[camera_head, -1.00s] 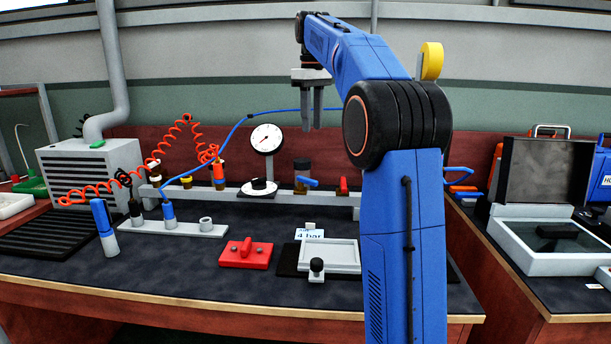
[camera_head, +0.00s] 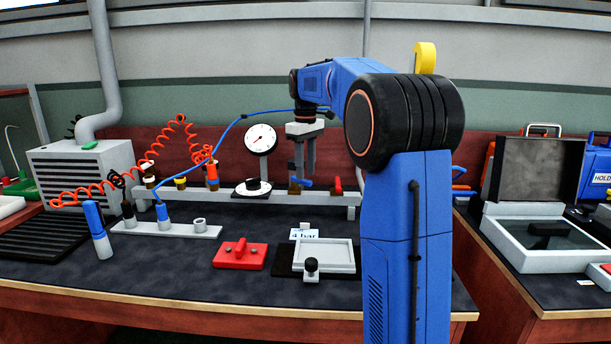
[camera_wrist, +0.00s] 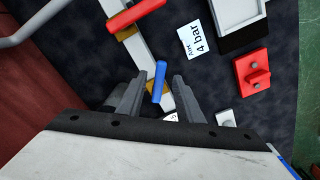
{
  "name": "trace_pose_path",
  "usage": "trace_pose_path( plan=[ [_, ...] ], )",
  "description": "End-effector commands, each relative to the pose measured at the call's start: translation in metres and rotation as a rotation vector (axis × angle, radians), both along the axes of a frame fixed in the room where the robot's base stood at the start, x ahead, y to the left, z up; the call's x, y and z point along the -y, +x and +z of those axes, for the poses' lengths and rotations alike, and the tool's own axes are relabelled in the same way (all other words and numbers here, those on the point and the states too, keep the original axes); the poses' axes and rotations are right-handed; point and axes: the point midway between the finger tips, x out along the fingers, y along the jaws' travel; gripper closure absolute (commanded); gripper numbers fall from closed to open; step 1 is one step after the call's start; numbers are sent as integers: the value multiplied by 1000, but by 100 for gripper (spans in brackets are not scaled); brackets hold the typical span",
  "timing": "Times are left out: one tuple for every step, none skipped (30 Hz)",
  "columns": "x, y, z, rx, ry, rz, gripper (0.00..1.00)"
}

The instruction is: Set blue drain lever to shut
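The blue drain lever (camera_head: 301,182) sits on a brass valve on the grey manifold rail (camera_head: 325,198) at the back of the bench. My gripper (camera_head: 302,178) points down over it, with the fingers apart. In the wrist view the blue lever (camera_wrist: 159,82) shows between the tips of my open gripper (camera_wrist: 160,80), with a gap to each finger. I cannot tell how far the fingertips are above the lever or whether they reach beside it.
A red lever (camera_head: 338,186) stands just right of the blue one; it also shows in the wrist view (camera_wrist: 135,14). A red block (camera_head: 240,255) and grey tray (camera_head: 326,257) lie in front.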

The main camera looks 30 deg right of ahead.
Motion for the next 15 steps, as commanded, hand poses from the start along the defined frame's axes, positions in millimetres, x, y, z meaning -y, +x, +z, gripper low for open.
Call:
trace_pose_path(
  plan=[
    [0,0,-6,-1,1,0,67],
    [0,0,-10,-1,1,0,67],
    [0,0,-13,-1,0,0,67],
    [0,0,-15,-1,0,0,67],
    [0,0,-17,-1,1,0,67],
    [0,0,-20,-1,1,0,67],
    [0,0,-21,0,0,0,67],
    [0,0,-22,0,0,0,67],
    [0,0,-23,0,0,0,67],
    [0,0,-24,0,0,0,67],
    [0,0,-24,0,0,0,67],
    [0,0,-24,0,0,0,67],
    [0,0,-24,0,0,0,67],
    [0,0,-24,0,0,0,67],
    [0,0,-24,0,0,0,67]
  ],
)
